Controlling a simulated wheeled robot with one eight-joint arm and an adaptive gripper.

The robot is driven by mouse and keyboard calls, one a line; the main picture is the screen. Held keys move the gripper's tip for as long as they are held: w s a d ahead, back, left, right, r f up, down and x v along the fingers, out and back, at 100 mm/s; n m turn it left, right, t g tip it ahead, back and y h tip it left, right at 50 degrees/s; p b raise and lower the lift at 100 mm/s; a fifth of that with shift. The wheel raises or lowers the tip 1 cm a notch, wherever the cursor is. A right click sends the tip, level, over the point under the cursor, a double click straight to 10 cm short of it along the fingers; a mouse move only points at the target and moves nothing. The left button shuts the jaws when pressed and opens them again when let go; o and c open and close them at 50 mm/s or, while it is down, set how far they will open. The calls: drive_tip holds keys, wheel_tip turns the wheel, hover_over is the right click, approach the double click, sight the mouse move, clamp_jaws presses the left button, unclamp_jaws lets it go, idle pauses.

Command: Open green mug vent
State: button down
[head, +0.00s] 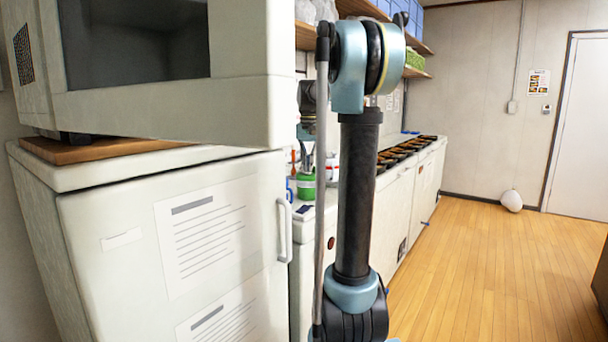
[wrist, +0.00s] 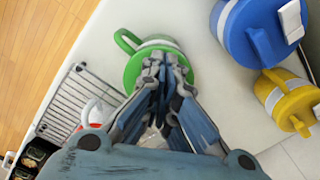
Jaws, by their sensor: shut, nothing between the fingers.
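The green mug (wrist: 131,74) stands on the white counter with its handle toward the upper left in the wrist view. It also shows small in the head view (head: 306,189), partly behind my arm. My gripper (wrist: 166,60) is shut and empty, with its fingertips over the mug's lid. In the head view my gripper (head: 307,166) points down from above at the mug. The fingers hide much of the lid, so the vent cannot be made out. Whether the fingertips touch the lid cannot be told.
A blue mug (wrist: 232,22) and a yellow mug (wrist: 285,97) stand to the right in the wrist view. A wire rack (wrist: 70,104) and a red-and-white item (wrist: 92,116) lie on the left. Dark trays (wrist: 33,155) are at lower left. A fridge (head: 130,240) stands close by.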

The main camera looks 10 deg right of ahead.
drive_tip(key=shift+r, duration=3.4)
drive_tip(key=s+a+f+n+t, duration=0.1)
drive_tip(key=s+f+n+t, duration=0.1)
drive_tip(key=s+f, duration=3)
drive_tip(key=s+n, duration=0.1)
drive_tip(key=s, duration=0.2)
drive_tip(key=shift+s+a+f, duration=0.15)
drive_tip(key=shift+s+f, duration=0.15)
drive_tip(key=shift+s, duration=0.1)
